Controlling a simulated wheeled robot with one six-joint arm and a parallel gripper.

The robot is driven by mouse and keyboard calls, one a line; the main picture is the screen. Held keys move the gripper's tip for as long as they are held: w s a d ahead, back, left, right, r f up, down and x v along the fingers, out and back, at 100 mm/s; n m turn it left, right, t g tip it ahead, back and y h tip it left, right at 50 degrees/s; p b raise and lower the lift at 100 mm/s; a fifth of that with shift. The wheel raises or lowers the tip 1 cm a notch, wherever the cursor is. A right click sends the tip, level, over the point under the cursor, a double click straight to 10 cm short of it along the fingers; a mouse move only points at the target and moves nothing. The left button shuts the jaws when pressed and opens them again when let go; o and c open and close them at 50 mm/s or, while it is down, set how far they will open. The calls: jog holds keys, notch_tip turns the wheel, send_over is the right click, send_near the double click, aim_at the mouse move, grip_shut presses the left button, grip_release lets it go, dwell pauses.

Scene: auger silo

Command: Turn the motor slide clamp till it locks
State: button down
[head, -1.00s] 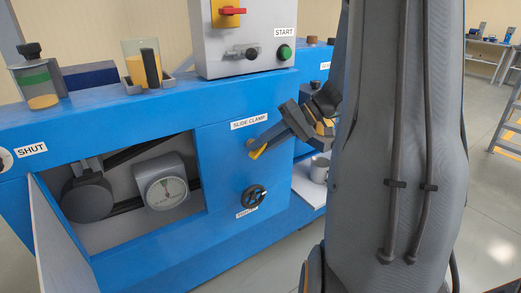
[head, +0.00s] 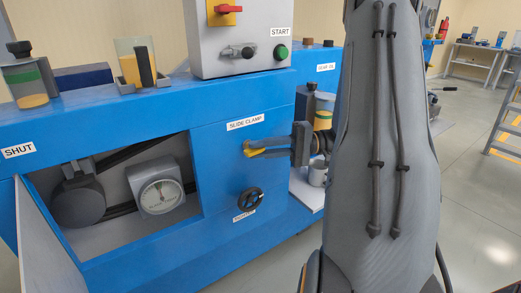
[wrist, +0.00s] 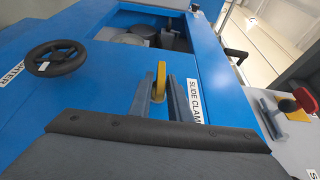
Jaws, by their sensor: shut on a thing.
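The slide clamp is a yellow lever (head: 268,153) on the blue machine front, just under the SLIDE CLAMP label (head: 245,123). In the head view it lies close to level. My gripper (head: 282,148) reaches it from the right and is shut on it. In the wrist view the yellow lever (wrist: 160,80) stands between the dark fingers of my gripper (wrist: 158,92). The fingers cover part of the lever, and its pivot is partly hidden.
A black handwheel (head: 250,200) sits below the clamp. Left is an open recess with a dial gauge (head: 158,196) and belt. The grey control box (head: 240,50) stands above. A jar (head: 323,112) and mug (head: 318,172) are close by my arm.

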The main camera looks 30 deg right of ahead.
dwell(0.5)
jog(key=c, duration=1.8)
grip_release()
jog(key=shift+c, duration=0.2)
jog(key=shift+d, duration=0.1)
jog(key=b+v, duration=0.1)
jog(key=v, duration=0.6)
jog(key=shift+d, duration=0.35)
jog(key=shift+s+f, duration=0.1)
jog(key=shift+s, duration=0.05)
